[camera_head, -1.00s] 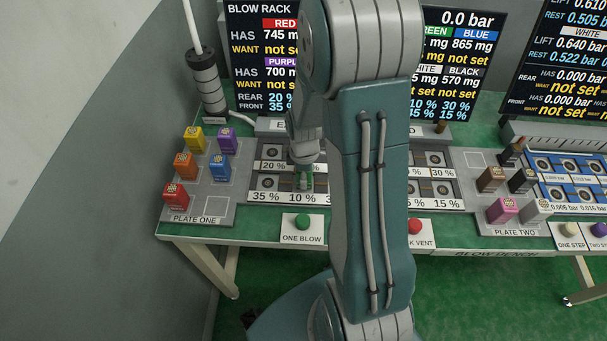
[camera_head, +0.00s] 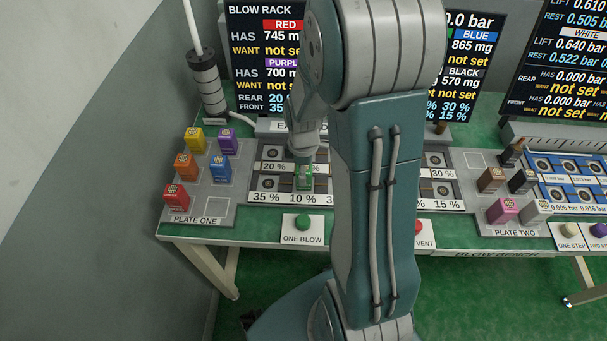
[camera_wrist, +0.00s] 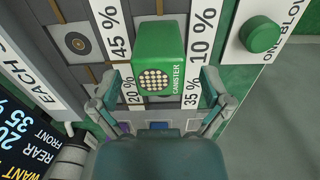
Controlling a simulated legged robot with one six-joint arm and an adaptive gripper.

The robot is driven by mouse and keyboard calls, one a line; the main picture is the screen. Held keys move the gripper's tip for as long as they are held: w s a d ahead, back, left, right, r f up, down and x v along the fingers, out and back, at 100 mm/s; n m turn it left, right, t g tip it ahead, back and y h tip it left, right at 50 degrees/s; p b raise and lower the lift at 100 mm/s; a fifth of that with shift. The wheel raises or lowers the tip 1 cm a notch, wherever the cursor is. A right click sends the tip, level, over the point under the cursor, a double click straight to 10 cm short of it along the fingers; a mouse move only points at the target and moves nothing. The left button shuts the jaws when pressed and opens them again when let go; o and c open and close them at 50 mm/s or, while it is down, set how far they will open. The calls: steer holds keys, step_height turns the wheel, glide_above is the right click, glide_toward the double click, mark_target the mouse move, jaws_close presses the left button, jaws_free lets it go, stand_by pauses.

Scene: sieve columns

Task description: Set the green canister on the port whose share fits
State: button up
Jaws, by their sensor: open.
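The green canister (camera_head: 304,181) stands on the front-row port behind the 10 % label (camera_head: 302,199) of the left rack. In the wrist view the canister (camera_wrist: 158,50) appears upright, with its dotted, labelled top facing my camera. My gripper (camera_head: 304,163) is just above it; in the wrist view its open fingers (camera_wrist: 164,88) are on either side of the canister's near end, with visible gaps. The port under the canister is hidden. The 35 % front port (camera_head: 268,184) and 20 % rear port (camera_head: 271,154) are empty.
Plate one (camera_head: 218,214) at left holds red, orange, yellow, blue and purple canisters. The green one-blow button (camera_head: 302,222) sits in front of the rack. My arm hides the rack's middle. Plate two (camera_head: 513,227) is at right, and screens stand behind.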

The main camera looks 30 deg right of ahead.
step_height(320, 180, up, 9)
steer(key=shift+a+r, duration=0.1)
steer(key=shift+a, duration=0.05)
steer(key=s+a+r+m+t, duration=0.5)
steer(key=s+a+r+m, duration=0.5)
steer(key=r, duration=0.5)
steer(key=s+m, duration=0.1)
steer(key=s, duration=0.1)
steer(key=shift+s+a+t, duration=0.3)
steer(key=shift+s, duration=0.05)
